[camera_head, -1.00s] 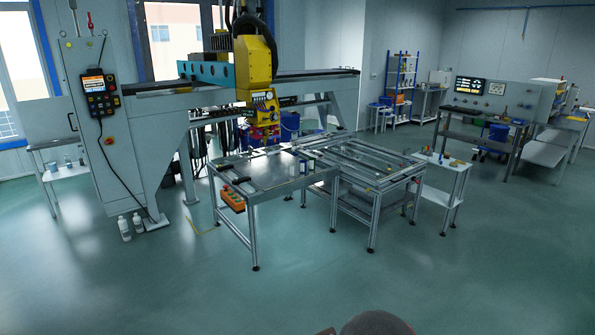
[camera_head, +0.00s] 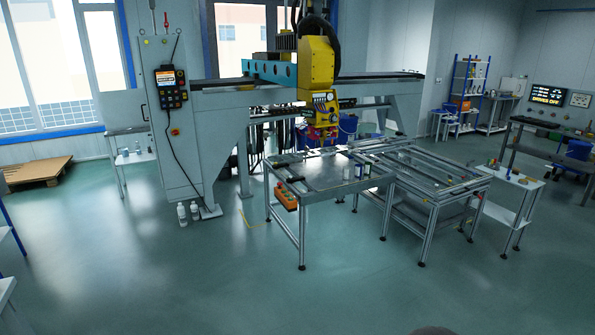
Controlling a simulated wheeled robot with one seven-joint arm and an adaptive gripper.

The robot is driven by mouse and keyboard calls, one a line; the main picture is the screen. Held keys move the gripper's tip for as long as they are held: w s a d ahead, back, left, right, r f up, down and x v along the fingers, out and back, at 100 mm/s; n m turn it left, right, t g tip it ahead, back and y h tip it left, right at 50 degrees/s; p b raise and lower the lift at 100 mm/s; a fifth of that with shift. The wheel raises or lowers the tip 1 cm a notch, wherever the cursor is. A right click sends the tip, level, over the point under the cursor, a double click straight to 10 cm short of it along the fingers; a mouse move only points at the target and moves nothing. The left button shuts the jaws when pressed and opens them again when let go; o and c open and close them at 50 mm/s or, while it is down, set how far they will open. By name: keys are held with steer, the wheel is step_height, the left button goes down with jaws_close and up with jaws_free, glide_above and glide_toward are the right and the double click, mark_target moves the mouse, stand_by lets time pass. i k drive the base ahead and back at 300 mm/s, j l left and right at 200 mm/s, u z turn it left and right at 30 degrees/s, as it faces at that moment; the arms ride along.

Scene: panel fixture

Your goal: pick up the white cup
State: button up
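I cannot make out a white cup for certain. Small pale upright items (camera_head: 348,173) stand on the metal-topped table in the middle, too small to tell whether one is a cup. A few small items (camera_head: 125,153) also stand on a side table at the left, behind the grey machine column, and are likewise unclear. My gripper is not in view. Only a dark rounded shape shows at the bottom edge.
The metal-topped table (camera_head: 318,190) adjoins an aluminium frame table (camera_head: 432,181) under a large gantry machine (camera_head: 262,92). Two white bottles (camera_head: 182,214) stand on the floor by the column. A wooden pallet (camera_head: 38,171) lies at the far left. The foreground floor is clear.

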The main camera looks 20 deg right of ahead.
mark_target(347, 170)
steer(key=i+l+z, duration=0.1)
steer(key=i+l, duration=0.25)
steer(key=i, duration=0.15)
steer(key=i+l+z, duration=0.1)
steer(key=i+l, duration=0.25)
steer(key=i+l+z, duration=0.1)
steer(key=i+l, duration=0.2)
steer(key=i, duration=0.3)
steer(key=i+l+z, duration=0.1)
steer(key=i+l, duration=0.15)
steer(key=i, duration=0.25)
steer(key=i+l+z, duration=0.2)
steer(key=i, duration=1)
steer(key=i+l+z, duration=0.2)
steer(key=i, duration=1)
